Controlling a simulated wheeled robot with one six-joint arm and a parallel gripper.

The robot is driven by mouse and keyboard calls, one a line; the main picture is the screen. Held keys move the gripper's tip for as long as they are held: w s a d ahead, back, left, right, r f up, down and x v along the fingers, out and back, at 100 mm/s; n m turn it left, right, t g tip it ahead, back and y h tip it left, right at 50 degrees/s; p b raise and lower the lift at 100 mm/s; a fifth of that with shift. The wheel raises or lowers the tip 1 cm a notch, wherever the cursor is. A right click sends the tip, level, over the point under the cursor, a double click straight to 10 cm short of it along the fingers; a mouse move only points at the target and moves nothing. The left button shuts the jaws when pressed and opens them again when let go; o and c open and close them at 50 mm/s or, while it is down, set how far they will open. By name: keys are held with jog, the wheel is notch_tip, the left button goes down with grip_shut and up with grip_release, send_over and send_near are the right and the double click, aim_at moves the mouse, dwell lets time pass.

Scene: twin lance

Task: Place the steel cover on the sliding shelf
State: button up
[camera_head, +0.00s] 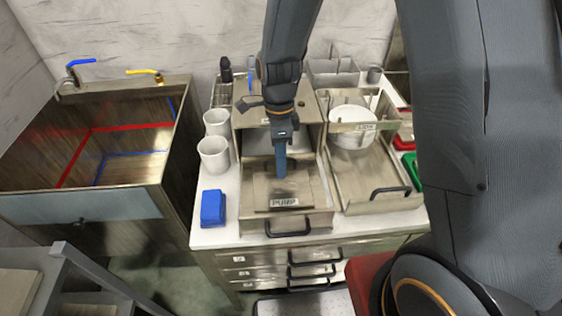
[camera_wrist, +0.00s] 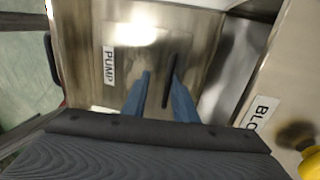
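A flat square steel plate, apparently the steel cover (camera_head: 300,184), lies on the pulled-out sliding shelf (camera_head: 318,219) at the middle of the counter. A label reading PUMP is at its front; the plate also shows in the wrist view (camera_wrist: 128,68). My gripper (camera_head: 281,176) points down over the plate, hiding part of it. In the wrist view its two blue fingers (camera_wrist: 162,76) stand apart. A thin dark upright strip shows between them, close to the right finger. I cannot tell whether the fingertips touch the plate.
A second pulled-out steel shelf (camera_head: 376,183) with a white bowl (camera_head: 353,133) is right of it. A steel sink (camera_head: 95,150) is at far left. Closed drawers are below.

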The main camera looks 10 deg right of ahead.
jog(key=shift+s+f, duration=0.1)
notch_tip(320, 180, up, 11)
jog(key=w+b, duration=0.2)
jog(key=s+d+f+n+t, duration=0.3)
jog(key=s+d+n, duration=0.6)
jog(key=d+n, duration=0.4)
jog(key=n, duration=0.5)
jog(key=shift+s, duration=0.25)
